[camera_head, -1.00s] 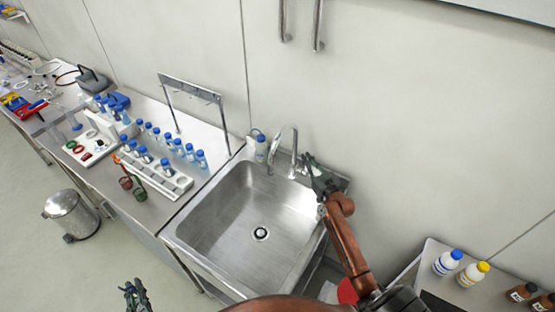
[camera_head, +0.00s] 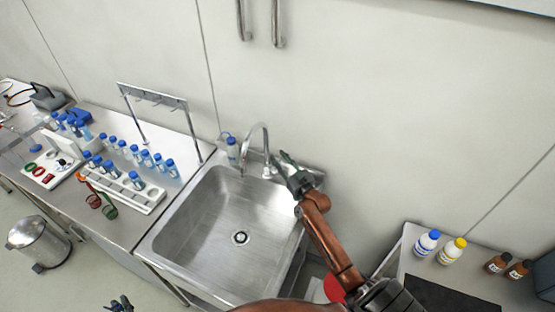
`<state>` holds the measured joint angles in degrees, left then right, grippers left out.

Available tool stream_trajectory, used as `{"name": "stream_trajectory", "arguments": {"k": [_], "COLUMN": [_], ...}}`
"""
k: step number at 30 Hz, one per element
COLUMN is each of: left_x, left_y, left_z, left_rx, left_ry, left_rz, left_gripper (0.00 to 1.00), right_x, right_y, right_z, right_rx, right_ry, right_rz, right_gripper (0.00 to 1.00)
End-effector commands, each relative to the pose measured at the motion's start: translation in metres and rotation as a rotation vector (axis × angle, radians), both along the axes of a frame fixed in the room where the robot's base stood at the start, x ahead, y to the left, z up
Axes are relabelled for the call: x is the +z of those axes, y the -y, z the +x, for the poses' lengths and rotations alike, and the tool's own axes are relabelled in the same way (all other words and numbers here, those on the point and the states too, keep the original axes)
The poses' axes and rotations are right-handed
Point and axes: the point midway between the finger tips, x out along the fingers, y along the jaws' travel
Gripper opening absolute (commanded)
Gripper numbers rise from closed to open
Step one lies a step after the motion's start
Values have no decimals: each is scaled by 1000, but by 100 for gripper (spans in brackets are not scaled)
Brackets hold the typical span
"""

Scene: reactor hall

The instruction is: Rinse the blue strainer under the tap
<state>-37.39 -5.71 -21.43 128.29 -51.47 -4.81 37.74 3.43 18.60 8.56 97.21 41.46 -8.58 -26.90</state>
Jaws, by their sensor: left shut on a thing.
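The tap (camera_head: 268,148) stands at the back of the steel sink (camera_head: 208,215). No water stream can be made out below its spout. My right gripper (camera_head: 285,160) is just right of the tap's base, at its handle side. Its fingers are too small and dark to tell whether they are open or touch the handle. My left gripper (camera_head: 121,304) is at the bottom edge, left of the sink, mostly cut off. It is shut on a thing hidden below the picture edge. The blue strainer is not clearly visible anywhere.
A red strainer (camera_head: 93,201) and a green strainer (camera_head: 110,212) lie at the bench edge, near a white rack (camera_head: 148,200) with blue-capped bottles. A hook stand (camera_head: 152,96) rises behind. A bottle (camera_head: 232,150) stands beside the tap. The sink basin is empty.

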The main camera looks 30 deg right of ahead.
Motion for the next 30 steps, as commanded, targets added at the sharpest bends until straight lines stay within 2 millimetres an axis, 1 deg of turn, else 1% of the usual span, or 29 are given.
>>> {"name": "stream_trajectory", "arguments": {"k": [4, 7, 11, 15, 21, 25, 30], "left_x": [0, 0, 0, 0, 0, 0, 0], "left_y": [0, 0, 0, 0, 0, 0, 0], "left_z": [0, 0, 0, 0, 0, 0, 0], "left_rx": [0, -1, -1, 0, 0, 0, 0], "left_ry": [0, 0, 0, 0, 0, 0, 0], "left_rz": [0, 0, 0, 0, 0, 0, 0], "left_gripper": [0, 0, 0, 0, 0, 0, 0], "right_x": [-1, -2, -5, -7, -9, -9, -9], "right_y": [0, 0, -1, -1, -2, -3, -3], "right_z": [-4, -14, -39, -69, -103, -116, -120], "right_rx": [0, 0, 0, 0, 0, 1, 0], "right_ry": [-1, -1, -3, -3, -2, -1, 0], "right_rz": [0, 0, -2, -2, -1, -1, 1], "right_gripper": [25, 25, 25, 25, 25, 25, 25]}}
